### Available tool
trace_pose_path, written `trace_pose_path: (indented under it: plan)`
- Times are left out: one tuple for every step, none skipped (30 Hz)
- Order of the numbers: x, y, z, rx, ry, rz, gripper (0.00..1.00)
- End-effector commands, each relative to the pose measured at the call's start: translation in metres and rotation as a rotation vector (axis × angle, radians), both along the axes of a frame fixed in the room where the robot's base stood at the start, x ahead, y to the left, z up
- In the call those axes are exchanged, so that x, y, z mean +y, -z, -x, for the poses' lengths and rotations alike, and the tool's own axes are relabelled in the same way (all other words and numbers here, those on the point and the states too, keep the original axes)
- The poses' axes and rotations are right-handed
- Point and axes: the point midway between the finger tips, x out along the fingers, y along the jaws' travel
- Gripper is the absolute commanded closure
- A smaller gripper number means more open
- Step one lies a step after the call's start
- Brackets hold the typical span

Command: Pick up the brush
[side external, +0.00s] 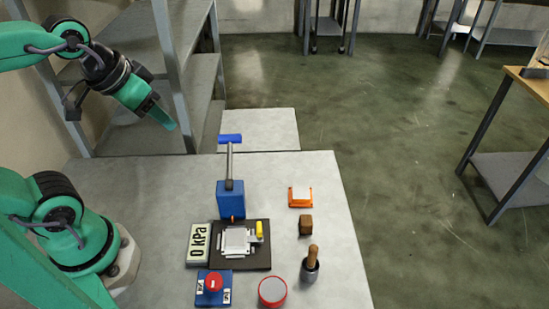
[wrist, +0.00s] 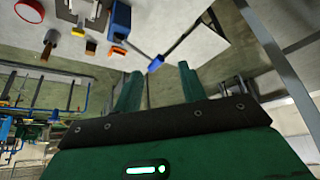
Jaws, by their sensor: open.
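What looks like the brush (side external: 312,259) stands upright near the right edge of the table. It has a wooden handle rising from a dark grey lower part; I cannot tell whether that is bristles or a holder. In the wrist view a brown upright shape (wrist: 48,42) at upper left may be the same thing, but it is small. My gripper (side external: 171,126) is open and empty, high at the upper left, well away from the brush. Its two green fingers also show apart in the wrist view (wrist: 160,84).
On the table (side external: 330,200) are a blue pump (side external: 231,200) with a tall handle, a black plate (side external: 262,262), a 0 kPa display (side external: 198,244), a red button box (side external: 213,285), a red-rimmed round container (side external: 272,292), a brown block (side external: 306,225) and an orange tray (side external: 301,203).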

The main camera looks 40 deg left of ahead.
Motion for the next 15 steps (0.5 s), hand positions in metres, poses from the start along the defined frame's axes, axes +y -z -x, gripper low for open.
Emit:
trace_pose_path:
  plan:
    - [-0.002, 0.0, -0.002, 0.005, 0.002, 0.004, 0.59]
    - [-0.003, 0.0, -0.004, 0.01, 0.002, 0.007, 0.59]
    - [-0.006, -0.001, -0.006, 0.016, 0.003, 0.011, 0.59]
    - [-0.008, -0.001, -0.008, 0.022, 0.002, 0.016, 0.59]
    - [-0.011, -0.001, -0.01, 0.029, 0.003, 0.021, 0.59]
    - [-0.015, -0.001, -0.014, 0.037, 0.002, 0.029, 0.59]
    - [-0.018, -0.001, -0.017, 0.047, 0.002, 0.034, 0.59]
    - [-0.022, -0.001, -0.02, 0.055, 0.001, 0.04, 0.59]
    - [-0.027, -0.002, -0.025, 0.067, 0.001, 0.048, 0.59]
    - [-0.032, -0.001, -0.028, 0.079, -0.001, 0.055, 0.59]
    - [-0.037, -0.001, -0.032, 0.088, -0.001, 0.061, 0.59]
    - [-0.044, 0.0, -0.036, 0.104, -0.004, 0.069, 0.59]
    - [-0.049, 0.0, -0.04, 0.115, -0.006, 0.075, 0.59]
    - [-0.055, 0.001, -0.043, 0.127, -0.007, 0.08, 0.59]
    - [-0.062, 0.002, -0.048, 0.142, -0.01, 0.087, 0.59]
